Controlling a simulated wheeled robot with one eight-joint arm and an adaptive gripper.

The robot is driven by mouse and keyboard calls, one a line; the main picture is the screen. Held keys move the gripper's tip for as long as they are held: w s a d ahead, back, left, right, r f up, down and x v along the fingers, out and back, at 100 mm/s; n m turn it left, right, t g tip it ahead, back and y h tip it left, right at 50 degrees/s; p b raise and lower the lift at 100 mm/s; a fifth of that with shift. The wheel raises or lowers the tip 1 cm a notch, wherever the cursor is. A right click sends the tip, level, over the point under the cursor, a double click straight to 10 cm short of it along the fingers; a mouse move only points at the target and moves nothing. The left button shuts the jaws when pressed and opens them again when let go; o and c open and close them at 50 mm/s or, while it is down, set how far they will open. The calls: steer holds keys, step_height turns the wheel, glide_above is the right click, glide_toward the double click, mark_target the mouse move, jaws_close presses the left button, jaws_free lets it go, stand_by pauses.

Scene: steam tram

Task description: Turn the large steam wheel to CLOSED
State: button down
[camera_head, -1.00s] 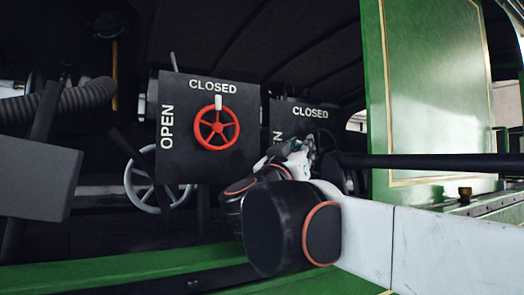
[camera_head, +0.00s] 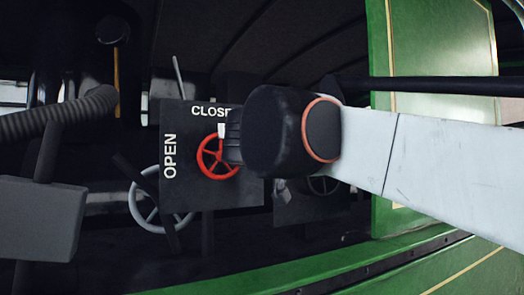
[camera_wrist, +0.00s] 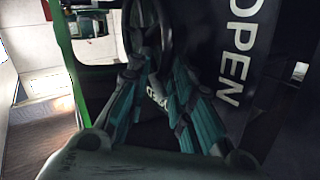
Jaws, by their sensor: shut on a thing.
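A dark spoked wheel (camera_head: 322,185) sits on the right-hand valve plate, mostly hidden behind my arm in the head view. In the wrist view the dark wheel (camera_wrist: 168,30) shows at the top, just beyond my fingertips. My gripper (camera_wrist: 157,72) is shut on what looks like its rim; the contact is dim and partly hidden. The same plate carries white OPEN lettering (camera_wrist: 240,50) and partly covered CLOSED lettering (camera_wrist: 160,100). A red wheel (camera_head: 217,157) with a white mark at its top is on the left-hand plate (camera_head: 185,195), which has its own OPEN and CLOSED labels.
A larger grey wheel (camera_head: 150,215) stands behind and below the left plate. A ribbed hose (camera_head: 60,115) and a grey block (camera_head: 35,220) are at the left. A green panel (camera_head: 445,50) and a dark horizontal bar (camera_head: 430,86) are at the right. A green ledge (camera_head: 300,275) runs along the front.

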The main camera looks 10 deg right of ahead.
steer(key=d+r+m+g+y+p, duration=0.1)
steer(key=d+r+g+y+p, duration=0.1)
steer(key=y+p, duration=0.1)
steer(key=shift+w+m, duration=0.3)
steer(key=shift+m, duration=0.1)
steer(key=shift+w+d+r+m+g+y+p, duration=0.15)
steer(key=shift+d+m+g+y+p, duration=0.25)
steer(key=shift+y, duration=0.3)
steer(key=shift+w+d+m+g+y+p, duration=0.2)
steer(key=shift+d+m+g+y, duration=0.15)
steer(key=shift+g+y, duration=0.3)
steer(key=shift+s, duration=0.1)
steer(key=c, duration=1.8)
jaws_free()
steer(key=shift+o, duration=0.5)
steer(key=shift+d, duration=0.1)
steer(key=v, duration=1.2)
